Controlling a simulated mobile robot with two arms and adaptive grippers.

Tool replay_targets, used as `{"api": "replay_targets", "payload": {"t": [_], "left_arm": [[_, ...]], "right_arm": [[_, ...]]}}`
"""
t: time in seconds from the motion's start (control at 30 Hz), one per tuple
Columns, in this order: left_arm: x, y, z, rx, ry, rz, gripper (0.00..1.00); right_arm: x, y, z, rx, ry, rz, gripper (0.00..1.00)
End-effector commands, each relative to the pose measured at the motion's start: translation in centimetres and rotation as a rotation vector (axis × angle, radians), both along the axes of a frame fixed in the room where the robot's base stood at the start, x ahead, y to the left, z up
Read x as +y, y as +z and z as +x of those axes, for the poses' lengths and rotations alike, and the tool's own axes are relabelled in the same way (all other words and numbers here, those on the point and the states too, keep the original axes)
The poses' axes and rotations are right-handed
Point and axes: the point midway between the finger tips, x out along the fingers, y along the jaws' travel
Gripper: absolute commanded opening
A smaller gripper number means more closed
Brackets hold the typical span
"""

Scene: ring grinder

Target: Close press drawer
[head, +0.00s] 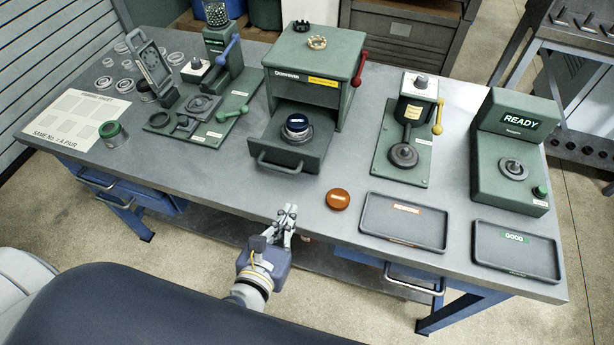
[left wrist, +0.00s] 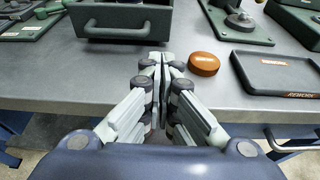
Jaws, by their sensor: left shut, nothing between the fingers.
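The green press (head: 315,65) stands at the middle back of the bench, with a red lever on its right side. Its drawer (head: 318,151) is pulled out toward me and has a bar handle (head: 279,163) on its front. In the left wrist view the gripper (left wrist: 163,58) points toward the bench, with the drawer handle (left wrist: 117,31) ahead and to the left. My right gripper is not in view.
An orange-brown disc (head: 338,199) lies right of my left gripper. A rework tray (head: 403,245) and a good tray (head: 515,273) lie further right. A green tester reading READY (head: 512,140) stands behind them. Bare bench lies left of the gripper.

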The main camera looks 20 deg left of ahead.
Motion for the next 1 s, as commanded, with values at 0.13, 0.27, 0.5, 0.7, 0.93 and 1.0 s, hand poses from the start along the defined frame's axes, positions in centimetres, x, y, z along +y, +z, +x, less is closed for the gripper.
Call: {"api": "replay_targets", "payload": {"t": [0.13, 0.27, 0.5, 0.7, 0.93, 1.0], "left_arm": [[0.0, -0.3, 1.7, -0.002, 0.001, 0.002, 0.00], [-0.1, -0.9, 4.2, -0.003, 0.003, 0.001, 0.00], [-0.2, -2.6, 9.1, -0.001, 0.005, -0.002, 0.00], [-0.4, -2.7, 12.0, 0.000, 0.005, -0.005, 0.00], [-0.4, -2.9, 13.3, 0.002, 0.004, -0.003, 0.00], [-0.4, -2.9, 13.3, 0.002, 0.004, -0.003, 0.00]], "right_arm": [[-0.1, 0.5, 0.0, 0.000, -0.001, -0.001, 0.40], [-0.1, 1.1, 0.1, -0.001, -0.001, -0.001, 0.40], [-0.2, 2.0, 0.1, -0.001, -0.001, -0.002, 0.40], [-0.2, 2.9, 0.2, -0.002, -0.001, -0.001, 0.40], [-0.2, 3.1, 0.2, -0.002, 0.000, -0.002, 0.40], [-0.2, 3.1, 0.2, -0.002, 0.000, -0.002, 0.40]]}}
